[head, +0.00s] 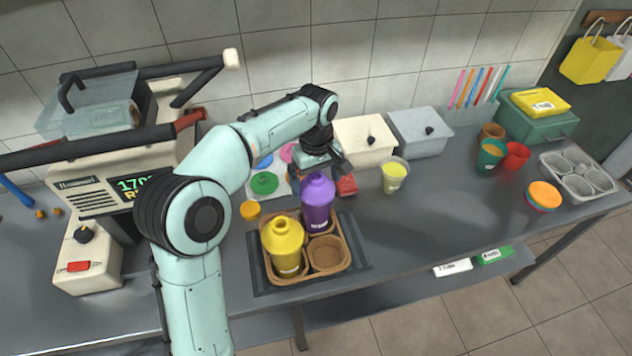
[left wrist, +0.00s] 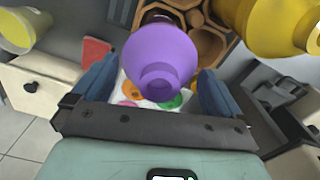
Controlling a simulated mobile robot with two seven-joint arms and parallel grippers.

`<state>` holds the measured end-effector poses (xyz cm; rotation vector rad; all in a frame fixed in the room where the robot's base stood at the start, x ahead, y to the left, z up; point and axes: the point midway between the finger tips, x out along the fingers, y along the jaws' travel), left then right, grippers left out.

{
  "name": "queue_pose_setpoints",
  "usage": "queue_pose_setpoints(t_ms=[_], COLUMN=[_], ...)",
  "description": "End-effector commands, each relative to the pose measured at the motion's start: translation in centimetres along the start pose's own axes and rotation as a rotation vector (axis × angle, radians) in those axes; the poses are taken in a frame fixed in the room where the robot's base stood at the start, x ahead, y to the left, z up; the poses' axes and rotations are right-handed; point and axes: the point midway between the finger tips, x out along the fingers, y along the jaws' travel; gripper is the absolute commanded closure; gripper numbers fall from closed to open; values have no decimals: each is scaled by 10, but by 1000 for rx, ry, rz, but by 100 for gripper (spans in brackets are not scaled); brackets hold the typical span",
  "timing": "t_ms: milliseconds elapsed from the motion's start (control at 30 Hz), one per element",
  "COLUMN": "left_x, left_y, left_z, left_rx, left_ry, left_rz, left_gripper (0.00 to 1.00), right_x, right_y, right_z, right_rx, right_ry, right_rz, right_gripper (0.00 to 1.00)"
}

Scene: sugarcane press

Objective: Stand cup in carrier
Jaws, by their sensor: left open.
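A clear cup of pale yellow liquid (head: 394,174) stands upright on the counter, right of my left gripper; it also shows at the upper left of the left wrist view (left wrist: 16,30). A grey carrier (head: 577,176) with several hollows lies at the far right, and its hollows look empty. In the left wrist view the purple bottle (left wrist: 160,58) appears between the spread fingers (left wrist: 155,90); contact cannot be told. My right gripper is not in view.
A brown holder (head: 328,256) holds the purple bottle and a yellow bottle (head: 284,245). Coloured cups (head: 515,155) and a bowl stack (head: 542,196) stand before the grey carrier. The press (head: 100,185) is left.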

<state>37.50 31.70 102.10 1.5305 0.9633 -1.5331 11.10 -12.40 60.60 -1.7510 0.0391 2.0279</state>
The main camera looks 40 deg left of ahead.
Motion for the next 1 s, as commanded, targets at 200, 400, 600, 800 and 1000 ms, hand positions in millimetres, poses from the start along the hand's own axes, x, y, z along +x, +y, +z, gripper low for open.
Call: queue_pose_setpoints(t_ms=[200,400,600,800,1000], left_x=[-53,-88,-102,-102,-102], left_y=[2,1,0,0,0], left_z=[0,0,0,0,0], left_rx=[1,0,1,0,0], left_ry=[3,2,1,0,0], left_rz=[6,4,2,0,0], left_gripper=[0,0,0,0,0], right_x=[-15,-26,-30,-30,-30], right_y=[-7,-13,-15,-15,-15], right_z=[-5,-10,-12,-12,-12], right_rx=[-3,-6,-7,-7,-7], right_ry=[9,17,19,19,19], right_rz=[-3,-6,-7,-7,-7], right_gripper=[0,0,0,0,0])
